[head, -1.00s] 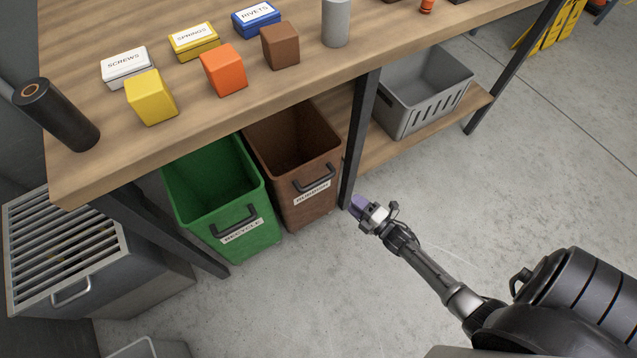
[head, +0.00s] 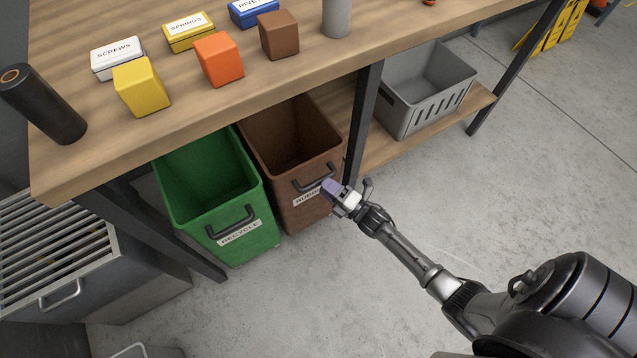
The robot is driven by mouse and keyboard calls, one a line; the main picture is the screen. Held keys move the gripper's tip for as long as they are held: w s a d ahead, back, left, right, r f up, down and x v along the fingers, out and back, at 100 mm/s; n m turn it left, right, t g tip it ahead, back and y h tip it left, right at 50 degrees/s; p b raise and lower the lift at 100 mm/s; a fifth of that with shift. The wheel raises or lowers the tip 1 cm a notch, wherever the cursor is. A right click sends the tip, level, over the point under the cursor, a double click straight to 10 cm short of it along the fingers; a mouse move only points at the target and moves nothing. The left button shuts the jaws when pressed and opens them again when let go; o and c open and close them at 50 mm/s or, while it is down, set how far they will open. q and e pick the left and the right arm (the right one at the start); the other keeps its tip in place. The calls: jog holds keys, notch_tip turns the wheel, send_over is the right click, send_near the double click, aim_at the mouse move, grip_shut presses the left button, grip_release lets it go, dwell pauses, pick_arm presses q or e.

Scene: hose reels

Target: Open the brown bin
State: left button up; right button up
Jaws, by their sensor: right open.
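The brown bin (head: 290,140) stands under the workbench, right of the green bin. Its top is uncovered and its inside looks empty. A dark handle (head: 308,187) is on its front, above a white label that my gripper partly covers. My right gripper (head: 330,188) is open, with purple fingertips in front of the bin's front face, by the right end of the handle. I cannot tell whether it touches the handle. My left gripper is not in view.
The green bin (head: 207,183) labelled RECYCLE stands left of the brown one. A dark table leg (head: 361,115) rises just right of the brown bin. A grey crate (head: 427,92) sits on the lower shelf (head: 387,150). Boxes and blocks stand on the workbench (head: 100,140). The floor in front is clear.

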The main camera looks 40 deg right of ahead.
aim_at(319, 180)
jog(key=shift+b+x, duration=0.5)
jog(key=shift+x, duration=1.25)
jog(key=shift+c, duration=0.2)
grip_shut()
